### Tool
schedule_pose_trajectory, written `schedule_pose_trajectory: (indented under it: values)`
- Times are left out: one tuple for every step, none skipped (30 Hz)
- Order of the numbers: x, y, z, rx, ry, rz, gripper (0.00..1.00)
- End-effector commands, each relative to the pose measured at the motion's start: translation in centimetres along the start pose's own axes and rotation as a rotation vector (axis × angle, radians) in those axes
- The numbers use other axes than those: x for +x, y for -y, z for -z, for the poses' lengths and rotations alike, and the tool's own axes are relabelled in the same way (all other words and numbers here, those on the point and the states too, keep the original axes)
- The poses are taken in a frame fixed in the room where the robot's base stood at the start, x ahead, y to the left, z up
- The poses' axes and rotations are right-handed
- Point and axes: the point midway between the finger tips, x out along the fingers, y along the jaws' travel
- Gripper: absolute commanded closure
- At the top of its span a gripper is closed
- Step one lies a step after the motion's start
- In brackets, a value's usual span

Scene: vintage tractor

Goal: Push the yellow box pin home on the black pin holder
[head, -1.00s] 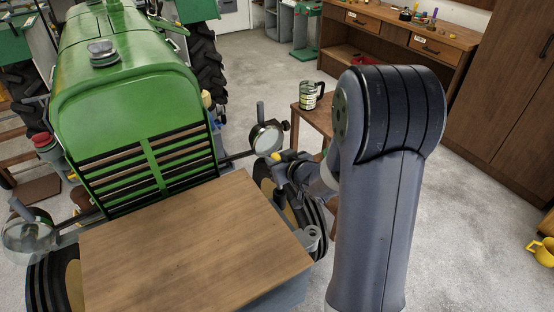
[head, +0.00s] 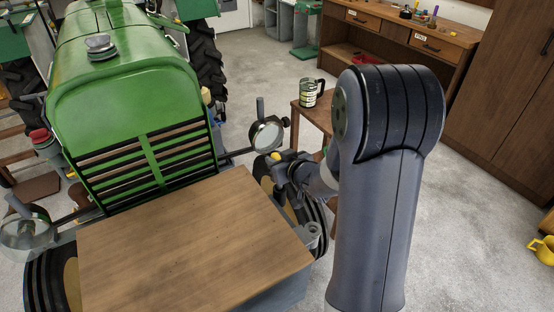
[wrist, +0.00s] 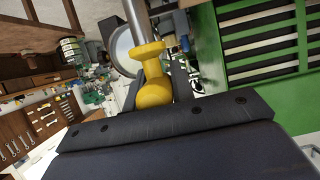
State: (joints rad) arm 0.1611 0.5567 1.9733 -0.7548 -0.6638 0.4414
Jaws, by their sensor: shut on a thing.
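The yellow box pin (wrist: 152,92) has a flared end and a rounded, bulb-like body. It sits between the dark fingers of my gripper (wrist: 158,85) in the wrist view, and the gripper is shut on it. In the head view a small yellow bit of the pin (head: 276,156) shows at my gripper (head: 281,164), just below the round headlamp. My arm hides part of this area. I cannot clearly make out the black pin holder, nor whether the pin touches it.
The round headlamp (head: 266,134) with a grey upright rod (head: 260,108) stands close to my gripper. The green tractor (head: 122,105) is left, with a wooden board (head: 190,245) in front.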

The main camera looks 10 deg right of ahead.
Motion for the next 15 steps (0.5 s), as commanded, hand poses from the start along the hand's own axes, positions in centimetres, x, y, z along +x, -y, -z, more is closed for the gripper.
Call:
schedule_pose_trajectory:
  values:
    - [0.1,0.0,-0.2,0.000,-0.001,0.000,1.00]
    - [0.1,0.0,-0.3,0.000,-0.001,0.000,1.00]
    - [0.2,0.0,-0.4,0.000,-0.001,0.000,1.00]
    - [0.2,0.0,-0.4,0.000,-0.001,0.000,1.00]
    - [0.2,0.0,-0.5,0.000,-0.001,0.000,1.00]
    - [0.3,0.0,-0.6,0.000,-0.001,0.000,1.00]
    - [0.3,0.0,-0.7,0.000,-0.001,0.000,1.00]
    - [0.3,0.0,-0.7,0.000,-0.001,0.000,1.00]
    - [0.4,0.0,-0.8,0.000,-0.001,0.000,1.00]
    - [0.4,0.0,-0.9,0.000,-0.001,0.000,1.00]
    - [0.4,0.0,-1.0,0.000,-0.001,0.000,1.00]
    - [0.5,0.0,-1.1,0.000,-0.001,0.000,1.00]
    - [0.5,0.0,-1.1,0.000,-0.001,0.000,1.00]
    - [0.5,0.0,-1.2,0.000,-0.001,0.000,1.00]
    - [0.6,0.0,-1.3,0.000,-0.001,0.000,1.00]
